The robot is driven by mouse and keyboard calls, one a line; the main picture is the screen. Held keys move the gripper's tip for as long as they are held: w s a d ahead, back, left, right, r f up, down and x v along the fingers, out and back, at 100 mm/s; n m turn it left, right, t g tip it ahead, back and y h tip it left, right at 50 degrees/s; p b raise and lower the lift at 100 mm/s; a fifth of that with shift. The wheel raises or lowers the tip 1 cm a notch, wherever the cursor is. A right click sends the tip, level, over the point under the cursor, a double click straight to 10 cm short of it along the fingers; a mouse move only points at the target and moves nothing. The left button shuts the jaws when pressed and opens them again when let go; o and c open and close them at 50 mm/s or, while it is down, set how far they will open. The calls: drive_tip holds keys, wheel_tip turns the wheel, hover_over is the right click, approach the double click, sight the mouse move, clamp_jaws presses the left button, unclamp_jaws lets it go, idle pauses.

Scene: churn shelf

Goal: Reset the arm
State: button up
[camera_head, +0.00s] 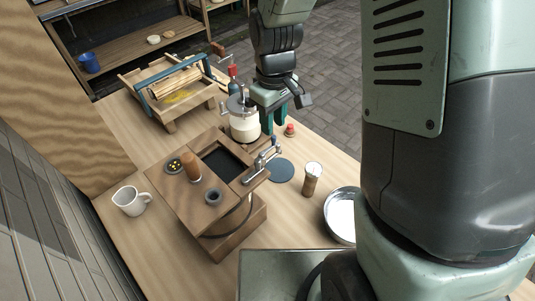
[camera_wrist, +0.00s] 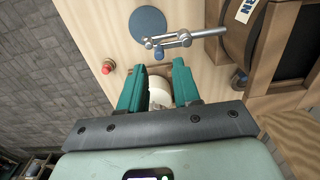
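My gripper (camera_head: 274,126) hangs over the table just to the right of a glass jar of white cream (camera_head: 244,128) with a metal crank lid. In the wrist view my gripper (camera_wrist: 159,66) has its two teal fingers apart. A pale round thing (camera_wrist: 160,96), probably the jar, shows partly between and beyond them; most of it is hidden by the gripper body. I see no object clamped between the fingertips.
A wooden churn box (camera_head: 190,215) with a metal crank (camera_head: 262,158) stands in front. A blue disc (camera_head: 280,170), red-topped piece (camera_head: 290,130), shaker (camera_head: 312,180), metal bowl (camera_head: 340,215) and white mug (camera_head: 130,201) surround it. A wooden rack (camera_head: 168,125) stands behind.

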drive_tip(key=shift+r, duration=0.45)
drive_tip(key=s+d+r+m+t, duration=0.2)
drive_tip(key=d+r, duration=0.1)
drive_tip(key=r, duration=0.6)
drive_tip(key=s+d+r+m+t, duration=0.1)
drive_tip(key=s+d+r+m, duration=0.2)
drive_tip(key=s+r, duration=0.4)
drive_tip(key=s+d+r+m+t, duration=0.2)
drive_tip(key=s+d+r+m, duration=0.1)
drive_tip(key=s+r, duration=0.4)
drive_tip(key=shift+s+d+r+m+t, duration=0.3)
drive_tip(key=shift+s+d, duration=0.1)
drive_tip(key=shift+s, duration=0.7)
